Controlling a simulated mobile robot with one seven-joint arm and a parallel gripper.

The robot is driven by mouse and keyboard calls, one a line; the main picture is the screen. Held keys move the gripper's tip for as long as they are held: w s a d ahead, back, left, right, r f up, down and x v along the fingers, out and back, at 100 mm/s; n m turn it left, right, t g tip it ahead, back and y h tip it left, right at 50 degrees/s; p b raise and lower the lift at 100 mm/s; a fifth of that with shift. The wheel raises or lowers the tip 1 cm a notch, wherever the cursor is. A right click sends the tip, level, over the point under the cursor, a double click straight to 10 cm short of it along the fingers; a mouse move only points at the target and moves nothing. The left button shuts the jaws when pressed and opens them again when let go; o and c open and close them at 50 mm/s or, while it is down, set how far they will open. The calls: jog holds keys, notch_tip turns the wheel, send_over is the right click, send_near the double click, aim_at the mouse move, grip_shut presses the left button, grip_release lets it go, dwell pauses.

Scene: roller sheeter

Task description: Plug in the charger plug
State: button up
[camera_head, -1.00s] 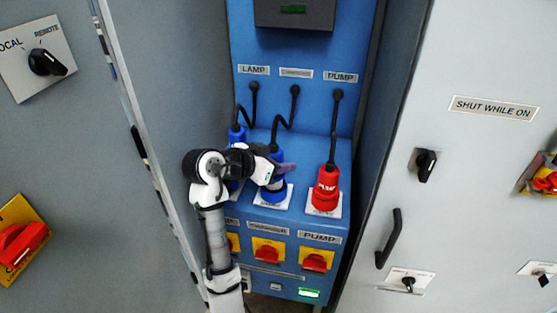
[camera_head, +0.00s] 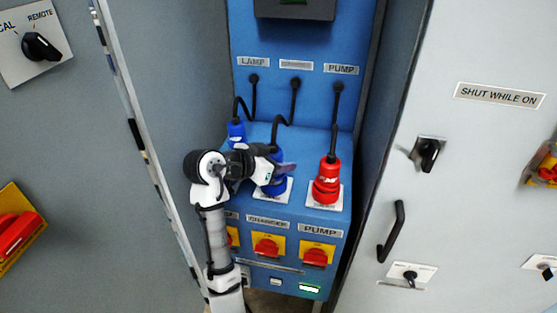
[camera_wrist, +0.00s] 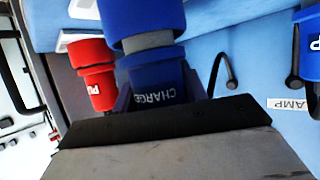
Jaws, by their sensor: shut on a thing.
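The blue charger plug (camera_head: 276,187) stands upright at the middle socket on the sloped blue panel, above its white plate (camera_head: 287,196). It also shows in the wrist view (camera_wrist: 155,82), with "CHARGE" lettering, a grey ring (camera_wrist: 148,41) and a blue part beyond it. I cannot tell whether it is fully seated in the socket. My gripper (camera_head: 274,168) is shut on the plug's upper body, coming from the left. The gripper body (camera_wrist: 165,125) hides the plug's near end in the wrist view. The charger cable (camera_head: 291,110) runs up to the back panel.
The red pump plug (camera_head: 327,183) stands close on the right and the blue lamp plug (camera_head: 236,133) on the left. Red rotary switches (camera_head: 266,247) on yellow plates sit below. Grey cabinet doors flank the panel, the right one with a black handle (camera_head: 391,236).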

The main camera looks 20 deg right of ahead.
jog(key=shift+f, duration=0.25)
jog(key=o, duration=1.2)
jog(key=shift+o, duration=0.2)
jog(key=b+v, duration=0.2)
jog(key=v, duration=1.1)
jog(key=shift+a, duration=0.35)
jog(key=shift+s+r, duration=0.1)
jog(key=shift+r, duration=0.05)
